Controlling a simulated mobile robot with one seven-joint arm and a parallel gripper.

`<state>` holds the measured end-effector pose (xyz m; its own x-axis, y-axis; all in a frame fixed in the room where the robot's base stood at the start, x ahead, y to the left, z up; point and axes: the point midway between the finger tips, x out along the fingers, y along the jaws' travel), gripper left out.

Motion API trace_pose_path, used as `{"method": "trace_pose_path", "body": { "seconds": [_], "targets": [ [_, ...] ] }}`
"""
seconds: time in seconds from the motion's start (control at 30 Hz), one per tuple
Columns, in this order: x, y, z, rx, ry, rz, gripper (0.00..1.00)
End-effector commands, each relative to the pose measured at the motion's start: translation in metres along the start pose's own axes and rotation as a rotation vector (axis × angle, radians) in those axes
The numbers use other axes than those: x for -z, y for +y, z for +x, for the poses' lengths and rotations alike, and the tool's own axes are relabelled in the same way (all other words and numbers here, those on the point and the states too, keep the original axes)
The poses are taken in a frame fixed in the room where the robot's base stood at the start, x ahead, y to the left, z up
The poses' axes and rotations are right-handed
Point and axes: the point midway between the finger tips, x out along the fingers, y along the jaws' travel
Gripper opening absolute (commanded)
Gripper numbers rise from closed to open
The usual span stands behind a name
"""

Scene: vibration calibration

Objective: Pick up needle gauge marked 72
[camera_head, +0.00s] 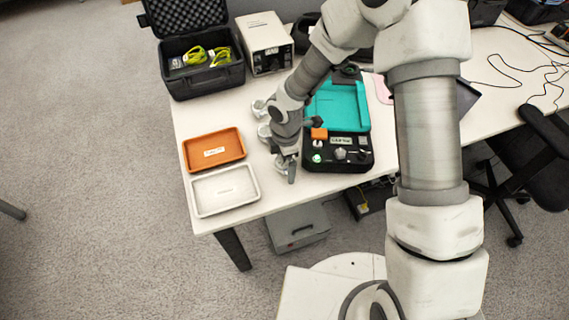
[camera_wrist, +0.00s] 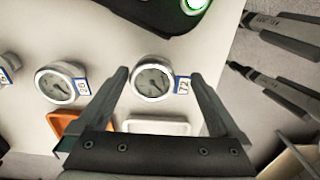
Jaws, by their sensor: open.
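Several round needle gauges with blue-edged labels stand on the white table. In the wrist view one gauge (camera_wrist: 153,80) lies between my open fingers, and its label (camera_wrist: 183,85) seems to read 72, though it is small. A second gauge (camera_wrist: 62,84) with its own label is to the left, and a third is cut off at the left edge. In the head view two gauges (camera_head: 265,132) (camera_head: 261,107) show left of my arm, and the front one (camera_head: 282,166) is partly hidden by my gripper (camera_head: 287,170). My gripper is open and empty; contact with the gauge cannot be told.
A black and teal case (camera_head: 338,108) with a green-lit button stands right of my gripper. An orange tray (camera_head: 214,165) and a white tray (camera_head: 225,208) are to the left. A black case (camera_head: 190,88) and a white box (camera_head: 264,60) stand behind. The table's front edge is close.

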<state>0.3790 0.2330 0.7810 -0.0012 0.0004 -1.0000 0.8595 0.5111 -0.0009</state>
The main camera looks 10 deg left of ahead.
Motion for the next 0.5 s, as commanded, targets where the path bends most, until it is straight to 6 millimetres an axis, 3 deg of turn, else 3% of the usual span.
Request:
{"method": "trace_pose_path", "body": {
  "seconds": [0.17, 0.2, 0.5],
  "targets": [
    [0.0000, 0.0005, 0.0004, -0.001, 0.000, 0.000, 1.00],
    [0.0000, 0.0005, 0.0004, -0.001, 0.000, 0.000, 0.96],
    [-0.0001, 0.0005, 0.0002, -0.001, 0.000, 0.000, 0.42]
  ]
}}
